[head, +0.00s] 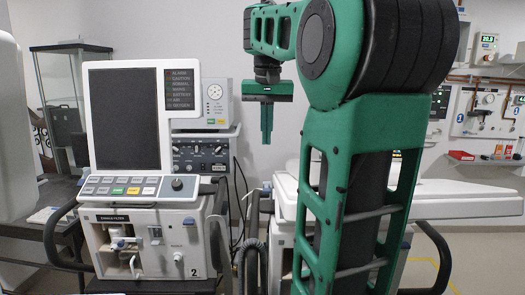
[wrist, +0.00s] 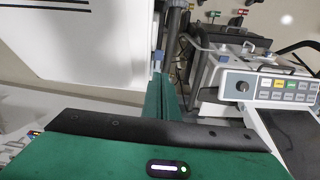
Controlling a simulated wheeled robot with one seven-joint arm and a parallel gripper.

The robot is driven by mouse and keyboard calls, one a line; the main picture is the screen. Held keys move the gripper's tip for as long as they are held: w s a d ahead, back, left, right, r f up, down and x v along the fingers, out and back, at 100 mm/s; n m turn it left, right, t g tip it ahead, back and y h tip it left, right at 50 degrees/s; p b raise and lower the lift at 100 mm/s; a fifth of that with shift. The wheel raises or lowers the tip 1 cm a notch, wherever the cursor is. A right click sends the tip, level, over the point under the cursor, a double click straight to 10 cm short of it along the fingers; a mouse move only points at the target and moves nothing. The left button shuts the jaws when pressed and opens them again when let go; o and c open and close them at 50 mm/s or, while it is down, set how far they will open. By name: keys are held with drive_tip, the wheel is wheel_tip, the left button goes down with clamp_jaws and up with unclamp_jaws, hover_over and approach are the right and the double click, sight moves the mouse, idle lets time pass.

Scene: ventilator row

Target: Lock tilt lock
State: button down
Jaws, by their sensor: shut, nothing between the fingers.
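My gripper (head: 267,138) is shut and empty, pointing down in the air right of the ventilator's screen. In the wrist view its green fingers (wrist: 160,88) are together. The ventilator (head: 150,240) stands at left, with a dark upright screen (head: 124,125) and a sloped key panel (head: 125,190) with a round knob (head: 177,184). The key panel also shows at right in the wrist view (wrist: 285,92), apart from my fingers. I cannot make out which part is the tilt lock.
A grey monitor box (head: 215,105) stands behind the screen. A black side handle (head: 218,225) and dark hoses (head: 250,262) lie between the ventilator and a white unit (head: 285,215) at right. Wall gauges (head: 488,100) hang at far right. Air around my gripper is free.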

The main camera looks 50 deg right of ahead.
sight(267, 190)
drive_tip(key=shift+w+d+f+m+g+y, duration=0.25)
drive_tip(key=shift+w+d+m+g+y, duration=0.35)
drive_tip(key=shift+m, duration=2.35)
drive_tip(key=shift+w+d+f+m+g+y, duration=0.25)
drive_tip(key=shift+w+d+m, duration=0.45)
drive_tip(key=shift+m, duration=2.3)
drive_tip(key=shift+w+d+f+m+g+y, duration=0.35)
drive_tip(key=shift+d+m, duration=0.45)
drive_tip(key=shift+m, duration=2.15)
drive_tip(key=f, duration=0.4)
drive_tip(key=a+f, duration=0.1)
drive_tip(key=f, duration=0.4)
drive_tip(key=s+f, duration=0.1)
drive_tip(key=f, duration=0.3)
drive_tip(key=shift+a+f, duration=0.2)
drive_tip(key=shift+f, duration=0.2)
drive_tip(key=shift+s, duration=0.15)
